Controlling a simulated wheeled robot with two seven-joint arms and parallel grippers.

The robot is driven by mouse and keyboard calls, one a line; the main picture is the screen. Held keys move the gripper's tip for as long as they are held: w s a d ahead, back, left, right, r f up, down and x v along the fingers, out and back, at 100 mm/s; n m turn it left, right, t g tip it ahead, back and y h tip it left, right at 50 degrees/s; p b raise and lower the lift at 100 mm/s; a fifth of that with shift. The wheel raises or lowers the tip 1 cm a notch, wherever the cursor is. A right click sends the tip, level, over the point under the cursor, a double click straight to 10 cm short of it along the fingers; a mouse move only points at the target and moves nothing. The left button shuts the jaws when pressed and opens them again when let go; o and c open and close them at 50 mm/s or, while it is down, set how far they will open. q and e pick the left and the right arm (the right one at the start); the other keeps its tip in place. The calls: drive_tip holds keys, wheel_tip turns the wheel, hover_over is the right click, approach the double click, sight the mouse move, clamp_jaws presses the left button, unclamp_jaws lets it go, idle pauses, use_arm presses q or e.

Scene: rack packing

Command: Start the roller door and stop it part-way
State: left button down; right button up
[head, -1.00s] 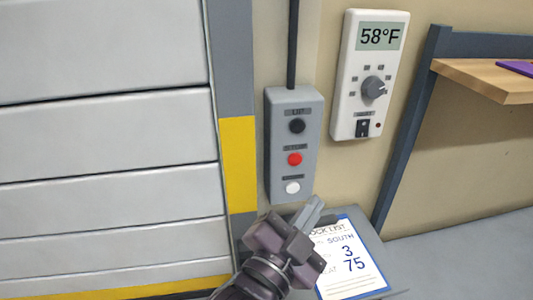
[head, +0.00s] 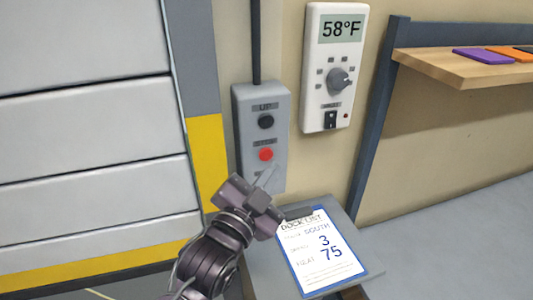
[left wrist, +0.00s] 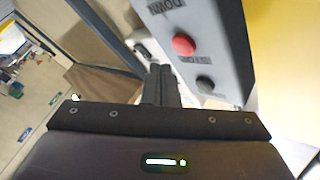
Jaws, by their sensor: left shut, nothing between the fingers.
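A grey control box (head: 245,140) hangs beside the roller door (head: 90,140). It carries a black UP button (head: 265,121), a red button (head: 266,154) and a lower button hidden behind my gripper. My left gripper (head: 270,176) is shut and empty, its fingertips over the box's lower part; contact is unclear. In the left wrist view the shut fingers (left wrist: 160,85) lie beside the box, with the red button (left wrist: 184,44) and black button (left wrist: 204,84) to their right. The door has a yellow bottom strip; I cannot tell whether it is moving. My right gripper is out of view.
A thermostat (head: 333,65) reading 58°F is right of the box. A clipboard with a dock list (head: 320,250) lies on a small stand below. A wooden shelf (head: 445,70) holds coloured flat items at right. A yellow and grey door post (head: 207,150) stands at left.

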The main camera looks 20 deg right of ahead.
use_arm(q)
drive_tip(key=shift+w, duration=0.65)
idle(0.8)
drive_tip(key=shift+w, duration=0.15)
idle(0.7)
drive_tip(key=shift+w+p, duration=0.25)
drive_tip(key=shift+p, duration=0.05)
drive_tip(key=shift+w+a, duration=0.1)
drive_tip(key=shift+w, duration=0.3)
idle(0.6)
drive_tip(key=shift+s, duration=0.85)
